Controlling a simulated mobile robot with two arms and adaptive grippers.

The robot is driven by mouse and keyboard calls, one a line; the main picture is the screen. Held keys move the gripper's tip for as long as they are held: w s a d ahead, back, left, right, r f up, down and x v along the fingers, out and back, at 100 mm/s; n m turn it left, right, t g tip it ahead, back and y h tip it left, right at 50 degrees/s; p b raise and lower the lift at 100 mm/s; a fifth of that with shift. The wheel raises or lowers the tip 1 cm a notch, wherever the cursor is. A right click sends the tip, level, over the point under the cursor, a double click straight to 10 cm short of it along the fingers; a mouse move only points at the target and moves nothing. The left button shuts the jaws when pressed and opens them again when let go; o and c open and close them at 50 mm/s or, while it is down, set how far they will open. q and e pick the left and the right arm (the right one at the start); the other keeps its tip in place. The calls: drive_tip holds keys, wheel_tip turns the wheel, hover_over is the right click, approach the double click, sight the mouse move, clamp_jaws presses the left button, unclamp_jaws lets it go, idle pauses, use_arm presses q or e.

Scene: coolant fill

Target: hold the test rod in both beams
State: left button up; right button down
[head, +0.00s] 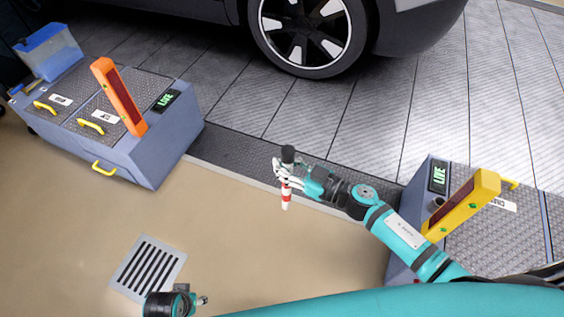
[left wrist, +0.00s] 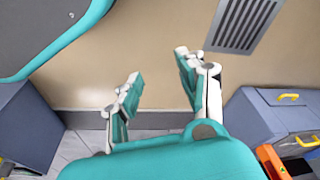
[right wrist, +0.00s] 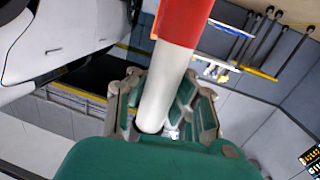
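My right gripper (head: 289,172) is shut on the test rod (head: 286,194), a red-and-white banded rod with a dark top end. The rod hangs nearly upright between the two beam posts, apart from both. In the right wrist view the rod (right wrist: 165,88) runs between the fingers. The orange beam post (head: 118,97) stands on the left cabinet, the yellow beam post (head: 461,205) on the right cabinet. Each has a dark red strip and a green "LIVE" display beside it. My left gripper (left wrist: 160,92) is open and empty, over the floor near the drain grate.
The left cabinet (head: 160,150) carries yellow handles and a blue bin (head: 48,50). The right cabinet (head: 405,262) is partly behind my right arm. A car (head: 360,12) stands at the back. A floor grate (head: 147,268) lies front left. The floor between the cabinets is clear.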

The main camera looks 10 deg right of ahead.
use_arm(q)
drive_tip(key=shift+r+t+b, duration=0.5)
drive_tip(key=shift+r+b, duration=2.1)
drive_tip(key=shift+r, duration=4.7)
drive_tip(key=shift+w+d+f+t+h+b, duration=0.2)
drive_tip(key=shift+w+t+b, duration=0.35)
drive_tip(key=shift+w, duration=0.45)
drive_tip(key=shift+w+d+r+t+h+b, duration=0.1)
drive_tip(key=shift+w+d+t+b, duration=0.2)
drive_tip(key=shift+w+t+b, duration=0.45)
use_arm(e)
drive_tip(key=w+d, duration=0.6)
drive_tip(key=w, duration=0.3)
drive_tip(key=shift+w+d+p, duration=0.3)
drive_tip(key=shift+w, duration=0.1)
use_arm(q)
drive_tip(key=shift+w, duration=0.25)
drive_tip(key=shift+w, duration=0.1)
use_arm(e)
drive_tip(key=shift+f, duration=0.1)
